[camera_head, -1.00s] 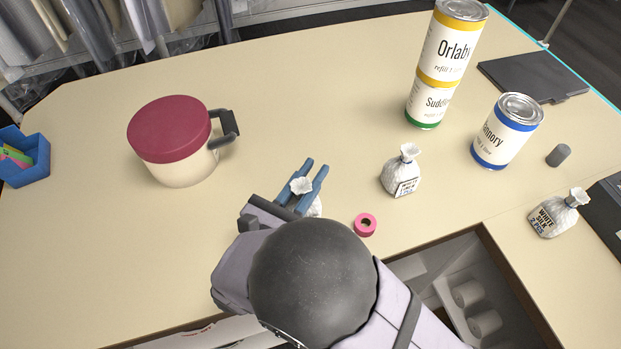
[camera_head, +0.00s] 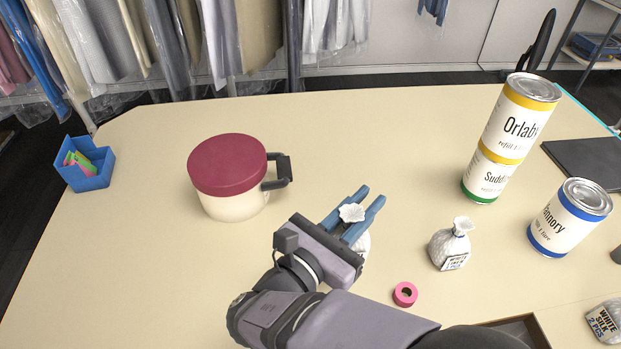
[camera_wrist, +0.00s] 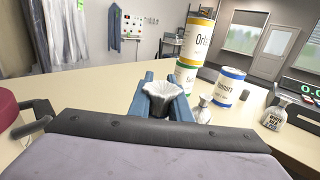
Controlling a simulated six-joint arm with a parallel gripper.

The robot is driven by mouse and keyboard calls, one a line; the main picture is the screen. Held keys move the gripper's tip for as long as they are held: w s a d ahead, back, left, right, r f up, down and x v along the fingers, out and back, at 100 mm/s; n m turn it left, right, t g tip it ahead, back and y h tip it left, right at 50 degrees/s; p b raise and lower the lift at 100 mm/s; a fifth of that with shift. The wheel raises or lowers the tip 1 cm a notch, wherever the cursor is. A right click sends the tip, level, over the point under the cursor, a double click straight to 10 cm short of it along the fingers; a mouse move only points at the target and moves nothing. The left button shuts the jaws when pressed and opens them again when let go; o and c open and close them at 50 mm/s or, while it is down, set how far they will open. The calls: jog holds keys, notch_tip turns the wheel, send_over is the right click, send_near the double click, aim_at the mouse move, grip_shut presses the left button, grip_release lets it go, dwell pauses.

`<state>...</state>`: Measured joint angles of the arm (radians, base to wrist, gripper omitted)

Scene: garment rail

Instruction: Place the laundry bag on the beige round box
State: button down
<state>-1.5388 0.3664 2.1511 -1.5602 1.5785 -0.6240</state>
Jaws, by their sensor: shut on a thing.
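My gripper (camera_head: 370,197) is shut on the gathered neck of a white laundry bag (camera_head: 352,213). In the wrist view the bag's ruffled top (camera_wrist: 164,88) sticks up between the blue fingers; most of its body is hidden by my gripper. I cannot tell whether it touches the table. The beige round box (camera_head: 234,206) stands to the left of my gripper, apart from it. It has a flat dark red lid (camera_head: 227,163) and a dark handle on its right side.
A second white bag (camera_head: 450,247) and a pink tape roll (camera_head: 405,294) are to the right. Two stacked cans (camera_head: 501,140), a blue-banded can (camera_head: 568,220) and another labelled bag (camera_head: 605,321) stand farther right. A blue tray (camera_head: 88,170) is at far left. The back middle of the table is clear.

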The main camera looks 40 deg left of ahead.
jog(key=w+a+r+n+y+p, duration=0.15)
jog(key=w+a+r, duration=0.25)
jog(key=a, duration=0.4)
jog(key=w+a+r+n+y+p, duration=0.1)
jog(key=w+a+r+y+p, duration=0.25)
jog(key=a, duration=0.55)
jog(key=s+a+r+n+g+y, duration=0.3)
jog(key=a+r+n+y, duration=0.4)
jog(key=a, duration=0.5)
jog(key=s+a+g+y, duration=0.2)
jog(key=s+a, duration=0.2)
notch_tip(320, 180, down, 11)
jog(key=p, duration=0.3)
jog(key=shift+w+a, duration=0.2)
